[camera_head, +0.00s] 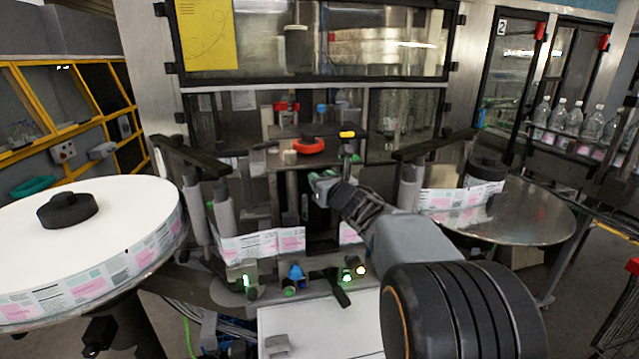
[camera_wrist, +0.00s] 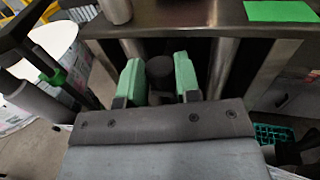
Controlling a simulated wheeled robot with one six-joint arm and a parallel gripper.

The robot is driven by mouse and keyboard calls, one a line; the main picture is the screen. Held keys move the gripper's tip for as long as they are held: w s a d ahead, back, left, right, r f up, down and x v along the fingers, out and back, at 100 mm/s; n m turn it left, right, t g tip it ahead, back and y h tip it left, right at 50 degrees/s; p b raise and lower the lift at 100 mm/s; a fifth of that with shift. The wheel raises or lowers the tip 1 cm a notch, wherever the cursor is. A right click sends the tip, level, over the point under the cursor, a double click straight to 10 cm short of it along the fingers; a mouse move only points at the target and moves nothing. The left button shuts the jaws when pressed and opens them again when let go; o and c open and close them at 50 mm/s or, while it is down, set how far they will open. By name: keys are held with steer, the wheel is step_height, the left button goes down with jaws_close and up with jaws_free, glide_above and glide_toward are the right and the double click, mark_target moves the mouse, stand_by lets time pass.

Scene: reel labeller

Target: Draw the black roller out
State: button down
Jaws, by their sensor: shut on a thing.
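The black roller (camera_wrist: 160,72) shows in the wrist view as a dark round end between the two green fingertips of my gripper (camera_wrist: 160,80). My gripper is shut on it. In the head view my gripper (camera_head: 324,181) reaches in from the right to the middle of the labelling machine, with its green fingers at the roller's place. The lower part of the roller is hidden in the wrist view. In the head view the roller is hard to tell from the dark parts around it.
A large white label reel (camera_head: 110,221) lies at the left and a metal turntable (camera_head: 525,212) with a small reel at the right. Grey rollers (camera_head: 222,207) and a label web (camera_head: 250,245) stand close to my gripper. A metal plate edge (camera_wrist: 215,24) crosses beyond it.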

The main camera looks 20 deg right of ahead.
steer(key=s+b, duration=0.1)
steer(key=s, duration=0.1)
steer(key=s+b, duration=0.1)
steer(key=s, duration=0.1)
steer(key=shift+a+f, duration=0.1)
steer(key=shift+a, duration=0.3)
steer(key=c, duration=1.2)
jaws_free()
steer(key=shift+s, duration=0.1)
steer(key=shift+c, duration=0.2)
steer(key=shift+o, duration=0.8)
steer(key=shift+s+a, duration=0.1)
steer(key=shift+s, duration=0.1)
steer(key=shift+o, duration=1.3)
steer(key=s+d, duration=0.1)
steer(key=s, duration=1.2)
steer(key=shift+s, duration=0.35)
